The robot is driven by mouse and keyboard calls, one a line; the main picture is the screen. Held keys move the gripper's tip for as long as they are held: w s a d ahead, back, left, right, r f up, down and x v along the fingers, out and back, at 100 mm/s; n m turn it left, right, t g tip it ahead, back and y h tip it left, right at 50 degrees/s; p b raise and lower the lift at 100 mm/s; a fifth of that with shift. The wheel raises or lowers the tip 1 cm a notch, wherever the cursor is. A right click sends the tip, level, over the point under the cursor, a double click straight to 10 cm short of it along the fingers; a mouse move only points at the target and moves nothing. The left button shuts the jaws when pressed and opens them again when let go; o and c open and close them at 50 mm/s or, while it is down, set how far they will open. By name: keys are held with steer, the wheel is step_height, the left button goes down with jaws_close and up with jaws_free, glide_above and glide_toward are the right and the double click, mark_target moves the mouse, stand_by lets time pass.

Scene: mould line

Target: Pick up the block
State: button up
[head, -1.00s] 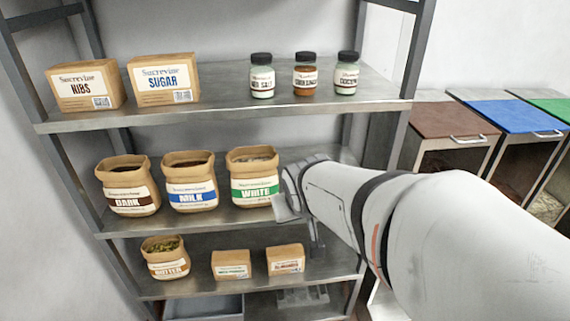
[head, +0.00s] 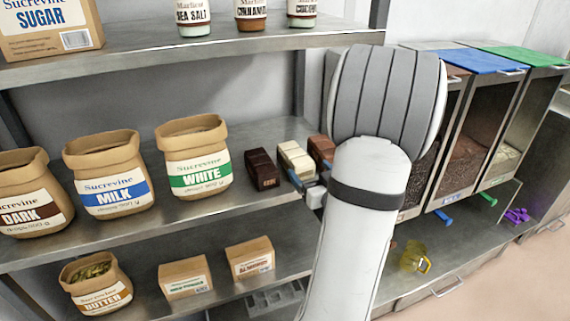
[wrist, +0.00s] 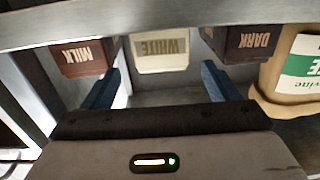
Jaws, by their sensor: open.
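Three chocolate blocks stand in a row on the middle shelf. They are a dark brown DARK block (head: 262,170), a cream WHITE block (head: 296,160) and a brown MILK block (head: 321,150). My gripper (wrist: 160,74) is open and empty, with its blue fingers spread. In the wrist view, the WHITE block (wrist: 160,50) lies ahead, lined up with the gap between the fingers. The MILK block (wrist: 84,57) is beyond the left finger and the DARK block (wrist: 240,43) beyond the right one. In the head view my arm hides part of the gripper and the MILK block.
Paper bags marked DARK (head: 30,190), MILK (head: 108,175) and WHITE (head: 194,158) stand left of the blocks. The upper shelf (head: 180,58) runs above them. A BUTTER bag (head: 95,285) and two small boxes sit below. Bins with coloured lids (head: 455,60) stand at right.

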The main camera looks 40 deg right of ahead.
steer(key=x, duration=0.8)
steer(key=shift+a, duration=0.2)
steer(key=shift+r, duration=0.1)
steer(key=c, duration=1.5)
